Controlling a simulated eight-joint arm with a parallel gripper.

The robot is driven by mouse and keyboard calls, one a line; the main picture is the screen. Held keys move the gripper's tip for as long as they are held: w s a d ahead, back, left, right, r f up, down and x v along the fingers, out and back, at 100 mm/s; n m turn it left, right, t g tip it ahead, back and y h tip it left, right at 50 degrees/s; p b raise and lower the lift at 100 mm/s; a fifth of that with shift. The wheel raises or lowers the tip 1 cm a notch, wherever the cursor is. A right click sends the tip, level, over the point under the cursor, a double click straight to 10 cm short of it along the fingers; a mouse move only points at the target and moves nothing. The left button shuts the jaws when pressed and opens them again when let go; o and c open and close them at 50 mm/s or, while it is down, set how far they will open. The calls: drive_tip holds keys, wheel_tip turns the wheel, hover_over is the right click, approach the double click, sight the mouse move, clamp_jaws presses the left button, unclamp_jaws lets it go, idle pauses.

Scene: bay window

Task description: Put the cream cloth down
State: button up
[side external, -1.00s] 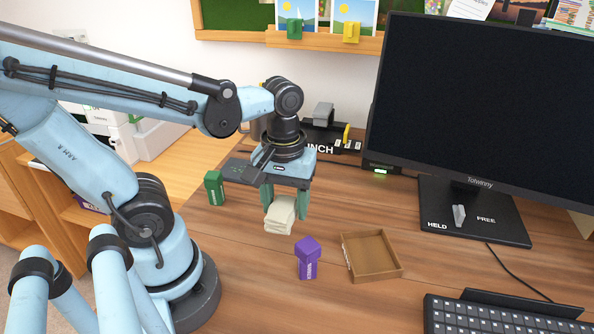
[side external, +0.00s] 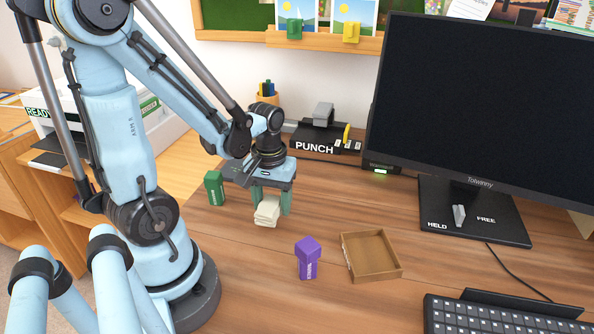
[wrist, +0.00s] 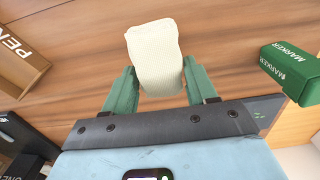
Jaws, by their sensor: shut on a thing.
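The cream cloth (side external: 267,211) is a small folded bundle between the green fingers of my gripper (side external: 271,202). In the wrist view the cloth (wrist: 154,58) sits between the two fingertips, with its far end sticking out past them. My gripper (wrist: 152,90) is shut on it and points down over the wooden desk (side external: 240,262). The cloth is low over the desk; I cannot tell whether its underside touches the wood.
A green marker box (side external: 214,188) stands close to the left of my gripper. A purple box (side external: 308,258) and an empty wooden tray (side external: 372,256) are nearer the front right. A black punch (side external: 320,137) is behind. The monitor (side external: 480,105) and keyboard (side external: 505,316) are at right.

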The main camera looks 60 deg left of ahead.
sight(272, 200)
drive_tip(key=shift+f, duration=1.1)
drive_tip(key=o, duration=1.1)
drive_tip(key=shift+f, duration=0.15)
drive_tip(key=shift+w, duration=0.1)
drive_tip(key=shift+d, duration=0.1)
drive_tip(key=shift+r, duration=6.1)
drive_tip(key=w+d+m+t, duration=0.1)
drive_tip(key=d+m+t, duration=0.1)
drive_tip(key=d+m, duration=0.1)
drive_tip(key=w+d+r+m+t, duration=0.1)
drive_tip(key=w+d+m+t, duration=0.1)
drive_tip(key=d+m, duration=0.1)
drive_tip(key=w+d+m+t, duration=0.2)
drive_tip(key=d+m+t, duration=0.1)
drive_tip(key=shift+w+d+r, duration=0.1)
drive_tip(key=shift+d+r, duration=0.15)
drive_tip(key=shift+r, duration=0.15)
